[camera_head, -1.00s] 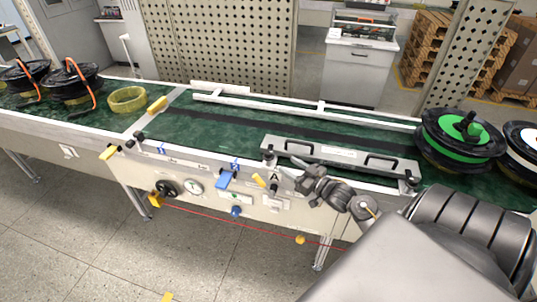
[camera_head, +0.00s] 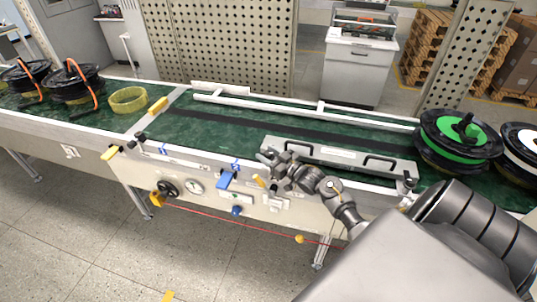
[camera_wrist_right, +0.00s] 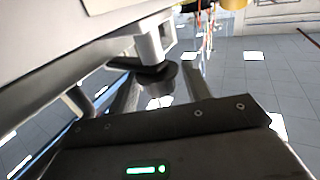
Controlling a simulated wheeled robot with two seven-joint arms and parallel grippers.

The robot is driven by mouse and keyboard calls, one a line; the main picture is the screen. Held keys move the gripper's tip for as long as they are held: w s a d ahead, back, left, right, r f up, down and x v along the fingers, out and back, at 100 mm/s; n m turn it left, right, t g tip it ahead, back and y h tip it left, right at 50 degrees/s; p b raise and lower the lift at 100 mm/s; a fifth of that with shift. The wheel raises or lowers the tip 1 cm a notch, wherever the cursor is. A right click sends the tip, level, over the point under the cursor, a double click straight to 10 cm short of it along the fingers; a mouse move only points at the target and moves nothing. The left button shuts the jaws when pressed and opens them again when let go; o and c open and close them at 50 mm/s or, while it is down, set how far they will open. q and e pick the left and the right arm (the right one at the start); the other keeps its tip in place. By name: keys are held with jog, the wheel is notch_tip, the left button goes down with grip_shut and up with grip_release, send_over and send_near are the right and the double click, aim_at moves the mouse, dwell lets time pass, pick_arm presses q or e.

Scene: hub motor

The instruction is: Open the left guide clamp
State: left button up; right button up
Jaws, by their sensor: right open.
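The grey guide plate (camera_head: 335,152) with two black handles lies along the front edge of the green conveyor. Its left guide clamp is at the plate's left end, mostly hidden behind my right gripper (camera_head: 268,156) in the head view. The right end clamp (camera_head: 407,181) stays in view. In the right wrist view a dark round knob (camera_wrist_right: 157,76) under a pale post sits just ahead of the gripper, roughly between its fingers. My right gripper is open; I cannot tell whether it touches the knob. My left gripper is not in view.
A spool with a green face (camera_head: 459,138) stands right of the plate. The belt left of the plate is free.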

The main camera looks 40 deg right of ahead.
jog(key=shift+c, duration=0.2)
grip_shut()
jog(key=n+y+b, duration=0.1)
jog(key=y+b, duration=0.1)
jog(key=shift+d+f+n+g+y, duration=0.15)
jog(key=shift+n+g+y, duration=0.15)
jog(key=shift+n, duration=0.1)
jog(key=shift+n+y+b, duration=0.4)
jog(key=shift+y+b, duration=0.1)
jog(key=shift+r+n+g+y, duration=0.2)
jog(key=shift+n+g+y, duration=0.1)
jog(key=shift+y, duration=0.1)
jog(key=shift+o, duration=0.2)
grip_release()
